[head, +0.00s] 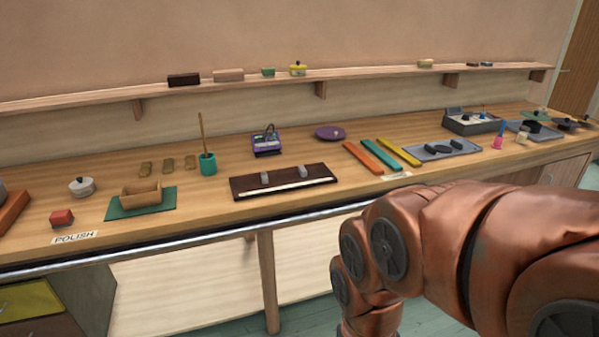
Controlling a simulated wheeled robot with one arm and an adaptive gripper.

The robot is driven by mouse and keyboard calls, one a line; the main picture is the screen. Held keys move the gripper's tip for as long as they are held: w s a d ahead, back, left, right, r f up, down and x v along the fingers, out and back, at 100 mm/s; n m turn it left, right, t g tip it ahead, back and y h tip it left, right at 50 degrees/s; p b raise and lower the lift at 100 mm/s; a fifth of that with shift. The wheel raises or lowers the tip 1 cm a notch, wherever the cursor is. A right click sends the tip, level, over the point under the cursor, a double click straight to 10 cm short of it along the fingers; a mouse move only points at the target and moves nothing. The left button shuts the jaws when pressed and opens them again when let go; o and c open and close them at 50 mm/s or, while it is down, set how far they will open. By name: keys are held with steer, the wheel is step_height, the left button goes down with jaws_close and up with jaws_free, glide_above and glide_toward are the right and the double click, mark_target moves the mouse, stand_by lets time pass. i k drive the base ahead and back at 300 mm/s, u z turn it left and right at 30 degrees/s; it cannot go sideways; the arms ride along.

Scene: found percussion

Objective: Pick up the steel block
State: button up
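Two small grey metal-looking pieces, a left one (265,178) and a right one (308,170), stand on a dark board (245,188) near the front edge of the workbench. Either could be the steel block; I cannot tell which from this view. A pale strip runs along the board's front. My copper-coloured arm fills the lower right, in front of the bench. My gripper is not visible, so I cannot see whether it is open or holds anything.
Orange, teal and yellow bars (382,157) lie right of the board. A teal cup with a stick (208,164), purple device (266,142) and purple disc (330,132) stand behind. A wooden box (140,193) sits left. A shelf (350,77) runs along the wall.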

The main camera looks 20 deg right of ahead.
mark_target(302, 171)
steer(key=z, duration=1.85)
steer(key=i, duration=1.65)
steer(key=u, duration=3.2)
